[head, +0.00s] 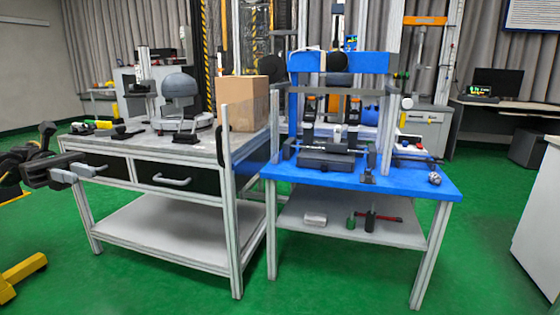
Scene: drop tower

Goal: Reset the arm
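My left gripper (75,174) comes in at the left edge, in front of the drawer side of the grey-topped workbench. Its two light grey fingers stand apart, with nothing seen between them. Part of my dark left arm (30,160) shows behind it. My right arm and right gripper are out of view. The drop tower's blue frame (340,62) stands on a blue table (400,178) at centre right, with a dark fixture (328,155) at its base. The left gripper is well to the left of the tower and touches nothing that I can see.
The workbench (185,152) carries a cardboard box (248,102), a grey domed device (180,88) and small tools. Small items lie on the blue table's lower shelf (330,222). A yellow leg (22,275) is at lower left. The green floor (330,290) in front is clear.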

